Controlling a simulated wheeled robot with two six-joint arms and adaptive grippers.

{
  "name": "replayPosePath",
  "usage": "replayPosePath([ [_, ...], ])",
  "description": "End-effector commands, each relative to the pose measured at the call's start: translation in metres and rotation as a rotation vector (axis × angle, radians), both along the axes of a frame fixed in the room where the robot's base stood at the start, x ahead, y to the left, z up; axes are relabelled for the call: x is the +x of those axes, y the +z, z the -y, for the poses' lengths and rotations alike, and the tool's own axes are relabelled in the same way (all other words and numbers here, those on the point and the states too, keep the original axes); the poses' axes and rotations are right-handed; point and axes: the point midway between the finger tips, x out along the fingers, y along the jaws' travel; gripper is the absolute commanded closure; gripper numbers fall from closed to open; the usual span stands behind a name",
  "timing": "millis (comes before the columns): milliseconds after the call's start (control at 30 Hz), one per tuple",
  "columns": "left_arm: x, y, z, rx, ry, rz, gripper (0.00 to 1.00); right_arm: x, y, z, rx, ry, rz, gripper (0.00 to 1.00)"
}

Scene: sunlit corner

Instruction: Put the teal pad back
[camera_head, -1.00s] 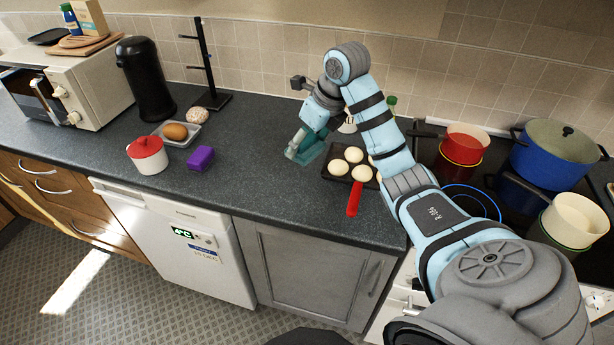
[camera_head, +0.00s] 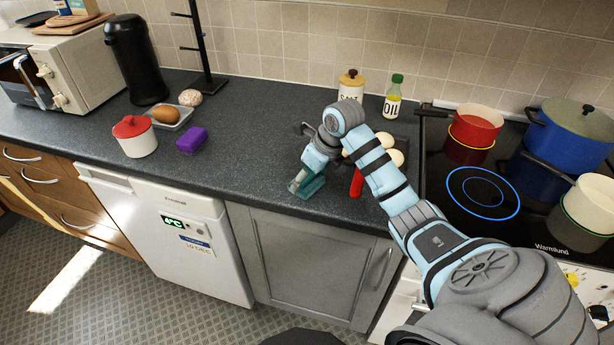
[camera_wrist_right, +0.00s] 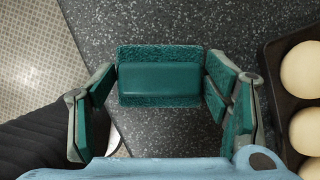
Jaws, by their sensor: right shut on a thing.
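The teal pad (camera_wrist_right: 160,84) is between the two fingers of my right gripper (camera_wrist_right: 160,88) in the right wrist view, and the fingers are shut on it. In the head view my right gripper (camera_head: 306,183) is over the front part of the dark counter, left of the pan's red handle. The pad is hard to tell from the teal finger pads there. I cannot tell whether the pad touches the counter. My left gripper is not in view.
A dark pan with pale round buns (camera_wrist_right: 302,72) and a red handle (camera_head: 356,183) is close to the right of my gripper. A purple block (camera_head: 191,140), a red-lidded pot (camera_head: 137,138) and a tray with an egg (camera_head: 165,114) stand left. The counter between is clear.

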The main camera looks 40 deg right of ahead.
Motion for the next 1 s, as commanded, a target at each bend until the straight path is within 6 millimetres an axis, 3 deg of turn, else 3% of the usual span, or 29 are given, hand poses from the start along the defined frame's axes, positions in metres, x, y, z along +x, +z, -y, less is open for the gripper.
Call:
replayPosePath([
  [33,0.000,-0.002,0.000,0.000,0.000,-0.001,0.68,0.000,-0.002,0.000,0.000,0.000,-0.001,0.28],
  [167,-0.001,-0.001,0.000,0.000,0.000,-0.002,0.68,0.000,-0.001,0.000,0.000,0.000,-0.001,0.10],
  [567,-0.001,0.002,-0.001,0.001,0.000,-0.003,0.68,-0.001,0.006,0.000,0.000,0.001,0.000,0.10],
  [1000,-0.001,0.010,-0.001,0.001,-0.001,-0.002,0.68,-0.040,0.104,0.009,-0.001,0.001,0.002,0.10],
])
